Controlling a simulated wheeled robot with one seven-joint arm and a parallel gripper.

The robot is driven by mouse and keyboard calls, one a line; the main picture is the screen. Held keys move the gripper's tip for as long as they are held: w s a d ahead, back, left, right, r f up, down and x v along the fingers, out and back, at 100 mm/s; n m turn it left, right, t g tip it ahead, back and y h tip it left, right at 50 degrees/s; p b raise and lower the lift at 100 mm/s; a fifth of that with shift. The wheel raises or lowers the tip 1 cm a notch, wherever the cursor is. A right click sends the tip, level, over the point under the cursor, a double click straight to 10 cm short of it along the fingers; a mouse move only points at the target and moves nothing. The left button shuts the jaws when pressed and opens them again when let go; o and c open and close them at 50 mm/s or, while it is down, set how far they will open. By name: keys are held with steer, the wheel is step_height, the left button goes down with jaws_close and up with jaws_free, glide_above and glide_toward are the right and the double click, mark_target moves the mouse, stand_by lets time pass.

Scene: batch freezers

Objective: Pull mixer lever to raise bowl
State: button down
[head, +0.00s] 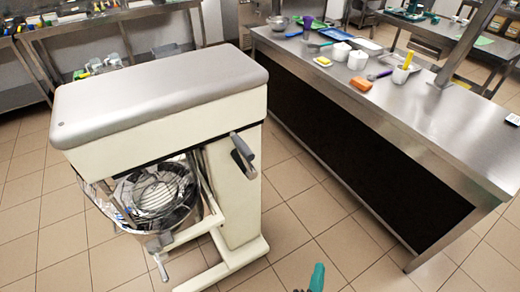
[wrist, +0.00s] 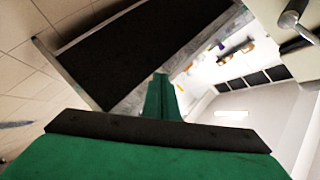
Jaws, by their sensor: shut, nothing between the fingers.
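The mixer (head: 160,95) stands at left in the head view, with a cream body and a grey top. Its shiny bowl (head: 65,218) sits low under the head, behind a wire guard. A grey-handled lever (head: 243,150) is on the mixer's right side. A second metal handle (head: 160,264) hangs low by the bowl. My green gripper (head: 317,278) is at the bottom edge, right of the mixer and apart from it. In the wrist view my gripper (wrist: 161,90) is shut and empty. A metal handle (wrist: 290,22) shows at its upper right; which one is unclear.
A steel counter (head: 440,115) with cups, an orange sponge (head: 361,84) and utensils stands at right. More worktables line the back. Tiled floor (head: 295,225) is clear between mixer and counter. The mixer's base legs (head: 235,262) stick out low towards me.

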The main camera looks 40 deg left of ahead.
steer(key=w+a+r+g+y, duration=0.2)
steer(key=w+a+r+y, duration=0.65)
steer(key=w+r, duration=0.4)
steer(key=s+a+r+n+g+y, duration=0.2)
steer(key=r+n+g, duration=0.2)
steer(key=r, duration=0.6)
steer(key=s+a+r+n+g+y, duration=0.2)
steer(key=a+r+n+g+y, duration=0.1)
steer(key=r, duration=0.7)
steer(key=n+g, duration=0.1)
steer(key=g, duration=0.1)
steer(key=shift+s+a+r+g, duration=0.2)
steer(key=shift+s+g, duration=0.05)
steer(key=shift+g, duration=0.05)
steer(key=shift+a, duration=0.1)
steer(key=s+a+f, duration=0.1)
steer(key=s+a, duration=0.1)
steer(key=a, duration=0.9)
steer(key=shift+a+f, duration=0.15)
steer(key=shift+a, duration=0.05)
